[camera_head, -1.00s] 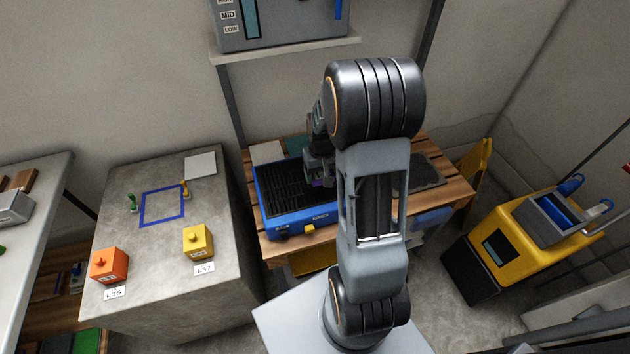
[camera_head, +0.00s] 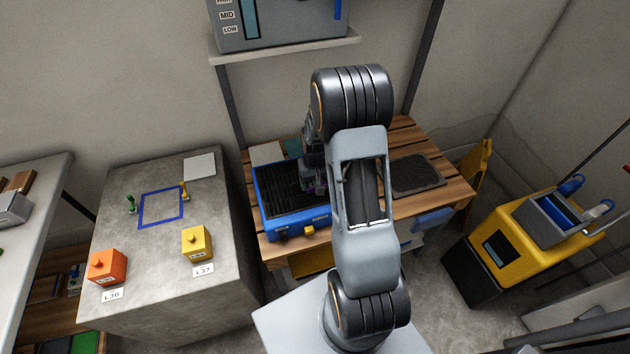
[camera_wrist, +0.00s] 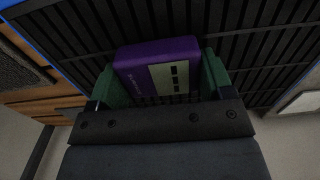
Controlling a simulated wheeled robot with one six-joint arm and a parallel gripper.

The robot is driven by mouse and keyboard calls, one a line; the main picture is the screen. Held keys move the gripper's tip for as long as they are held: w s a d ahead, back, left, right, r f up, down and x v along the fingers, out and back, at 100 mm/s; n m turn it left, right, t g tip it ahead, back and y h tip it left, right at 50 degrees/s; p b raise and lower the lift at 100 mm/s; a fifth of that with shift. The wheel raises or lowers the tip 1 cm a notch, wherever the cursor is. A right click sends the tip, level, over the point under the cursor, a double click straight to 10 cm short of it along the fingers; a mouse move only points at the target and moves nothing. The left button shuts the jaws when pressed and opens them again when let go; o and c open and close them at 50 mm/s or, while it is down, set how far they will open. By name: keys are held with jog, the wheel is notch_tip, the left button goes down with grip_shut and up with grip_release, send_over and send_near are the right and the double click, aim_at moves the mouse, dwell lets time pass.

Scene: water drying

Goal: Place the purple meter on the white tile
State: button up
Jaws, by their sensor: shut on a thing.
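The purple meter (camera_wrist: 160,66) is a small box with a pale display panel and dark marks. In the wrist view it sits between the green fingers of my gripper (camera_wrist: 160,80), which is shut on it. Behind it is the black ribbed surface of the blue-framed tray (camera_head: 259,205); I cannot tell whether the meter touches it. In the head view my arm mostly hides the gripper and meter. A light grey-white square tile (camera_head: 200,167) lies on the concrete block. A second pale square (camera_head: 267,153) lies at the back left of the wooden table.
The concrete block (camera_head: 150,260) holds a blue square outline, orange (camera_head: 107,266) and yellow (camera_head: 196,244) boxes, and small green (camera_head: 132,204) and yellow pegs. A dark mat (camera_head: 416,175) lies on the wooden table's right. A shelf with a grey unit hangs above.

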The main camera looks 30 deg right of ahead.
jog(key=shift+f, duration=0.15)
jog(key=shift+f, duration=0.1)
jog(key=o, duration=1.1)
jog(key=shift+c, duration=0.2)
